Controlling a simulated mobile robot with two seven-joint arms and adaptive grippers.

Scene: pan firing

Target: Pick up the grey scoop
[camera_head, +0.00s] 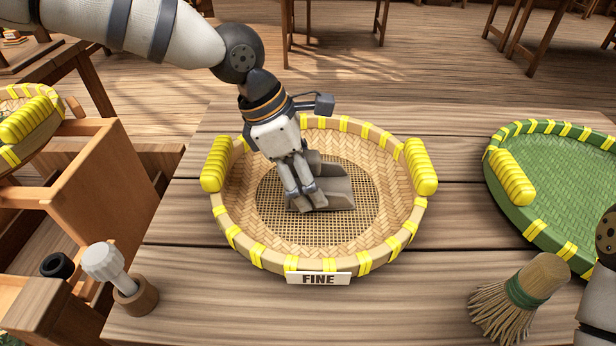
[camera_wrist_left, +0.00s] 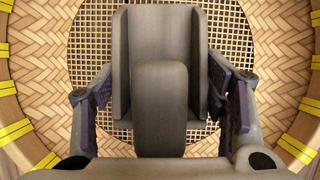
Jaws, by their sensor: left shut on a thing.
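The grey scoop (camera_head: 334,190) is in the round woven basket labelled FINE (camera_head: 243,246), over its mesh middle. In the left wrist view the scoop (camera_wrist_left: 160,45) lies between the two fingers, with its handle pointing toward the wrist. My left gripper (camera_head: 307,198) reaches down into the basket from above and is shut on the scoop. The fingers of the left gripper (camera_wrist_left: 160,105) sit at both sides of the scoop. I cannot tell whether the scoop touches the mesh. My right gripper is not in view; only part of my right arm shows at the right edge.
A green woven tray (camera_head: 565,160) stands at the right. A straw brush (camera_head: 520,295) lies at the front right. A wooden holder (camera_head: 136,300) with a pale-headed tool (camera_head: 103,262) is at the front left. Another basket (camera_head: 28,125) stands at the far left. Bare table lies between basket and green tray.

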